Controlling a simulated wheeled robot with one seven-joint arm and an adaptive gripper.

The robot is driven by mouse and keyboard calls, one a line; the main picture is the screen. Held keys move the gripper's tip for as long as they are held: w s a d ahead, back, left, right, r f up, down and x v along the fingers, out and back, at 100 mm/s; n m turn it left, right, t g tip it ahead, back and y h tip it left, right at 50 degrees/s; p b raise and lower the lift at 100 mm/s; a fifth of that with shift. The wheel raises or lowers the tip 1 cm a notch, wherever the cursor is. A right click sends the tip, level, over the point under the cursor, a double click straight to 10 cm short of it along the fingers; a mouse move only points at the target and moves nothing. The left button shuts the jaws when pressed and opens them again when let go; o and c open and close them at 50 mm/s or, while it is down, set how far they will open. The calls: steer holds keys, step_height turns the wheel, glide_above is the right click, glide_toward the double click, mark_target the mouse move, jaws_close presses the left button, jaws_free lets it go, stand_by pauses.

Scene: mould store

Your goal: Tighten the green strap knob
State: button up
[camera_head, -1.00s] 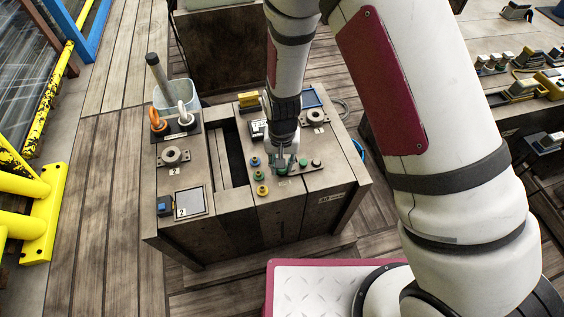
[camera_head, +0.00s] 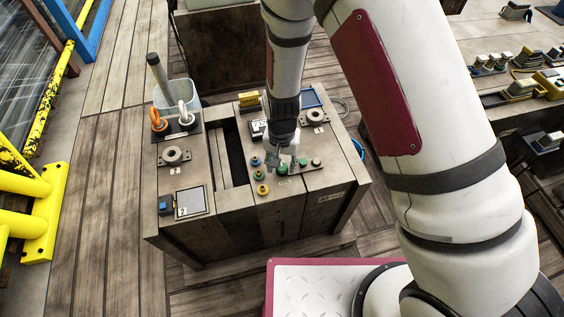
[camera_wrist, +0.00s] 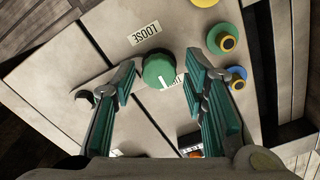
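The green strap knob (camera_wrist: 160,68) is round, with a short white line on its top. In the wrist view it lies between and just beyond my gripper's fingertips (camera_wrist: 162,66), with space on both sides. The line points towards the lower edge, near a second label (camera_wrist: 177,80) that is partly hidden. A label reading LOOSE (camera_wrist: 145,33) lies on the other side of the knob. The knob (camera_head: 282,169) also shows in the head view on the bench top, just below my gripper (camera_head: 283,160). My gripper is open and empty.

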steer(key=shift+r, duration=0.15)
step_height(320, 180, up, 12)
stand_by(0.7)
step_height(320, 180, up, 11)
steer(key=p, duration=0.2)
glide_above(282, 167)
steer(key=s+d, duration=0.1)
steer(key=d, duration=0.3)
steer(key=s+d+r+n+t+y+p, duration=0.1)
steer(key=s+d+r, duration=0.2)
steer(key=r, duration=0.3)
steer(key=s+d+r+t+p, duration=0.1)
steer(key=s+d+r, duration=0.25)
steer(key=r, duration=0.25)
steer(key=s+d+r+t+p, duration=0.1)
steer(key=s+d+r, duration=0.4)
steer(key=s, duration=0.2)
steer(key=s+d+r+n+t+h+p, duration=0.1)
steer(key=s+d+r, duration=0.3)
steer(key=s, duration=0.4)
steer(key=shift+d+r+p, duration=0.35)
steer(key=shift+r+p, duration=0.15)
steer(key=shift+r, duration=0.3)
